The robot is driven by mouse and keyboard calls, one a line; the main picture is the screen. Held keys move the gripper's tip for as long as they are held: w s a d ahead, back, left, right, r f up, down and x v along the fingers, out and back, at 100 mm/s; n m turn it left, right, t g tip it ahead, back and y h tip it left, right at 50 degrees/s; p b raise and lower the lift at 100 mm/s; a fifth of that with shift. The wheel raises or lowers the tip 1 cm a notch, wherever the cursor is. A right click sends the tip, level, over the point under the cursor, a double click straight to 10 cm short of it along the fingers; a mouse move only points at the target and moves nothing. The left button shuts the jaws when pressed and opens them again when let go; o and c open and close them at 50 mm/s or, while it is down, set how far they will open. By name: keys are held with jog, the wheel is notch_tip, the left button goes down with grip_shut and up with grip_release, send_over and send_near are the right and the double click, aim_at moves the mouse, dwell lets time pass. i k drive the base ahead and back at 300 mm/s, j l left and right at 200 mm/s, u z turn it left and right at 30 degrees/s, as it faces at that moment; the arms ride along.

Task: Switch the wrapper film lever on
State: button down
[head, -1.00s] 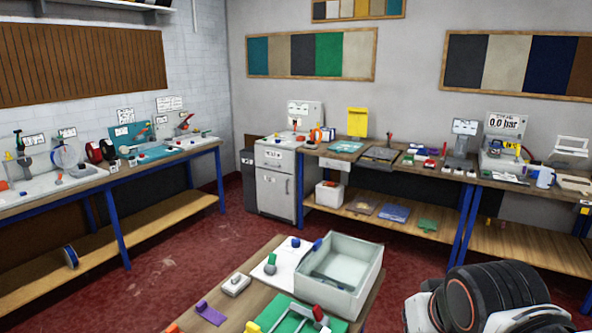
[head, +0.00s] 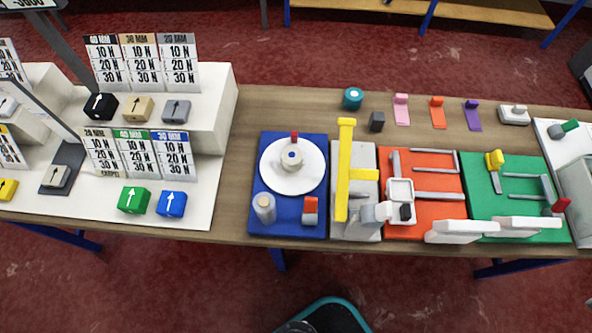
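A blue base (head: 262,200) on the table carries a round white turntable (head: 291,184), which looks like the wrapper. A small red-topped lever or switch (head: 311,208) stands at its front right corner, and a grey cylinder (head: 264,208) at its front left. A thin red piece (head: 294,138) stands at the back of the turntable. No label says which part is the film lever, and its setting is too small to read. My gripper is not in this view.
Right of the blue base stand a grey unit with a tall yellow bar (head: 345,170), an orange base (head: 430,165) and a green base (head: 515,172). Marked blocks and cards sit on the white board (head: 190,212) at left. A dark teal-rimmed object (head: 325,315) shows on the floor side.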

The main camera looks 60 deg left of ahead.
aim_at(310, 202)
jog(key=j+u, duration=0.15)
jog(key=u, duration=0.3)
jog(key=k+j+u, duration=0.1)
jog(key=u, duration=0.35)
jog(key=j+u, duration=0.2)
jog(key=u, duration=0.2)
jog(key=j+u, duration=0.15)
jog(key=u, duration=0.3)
jog(key=k, duration=0.25)
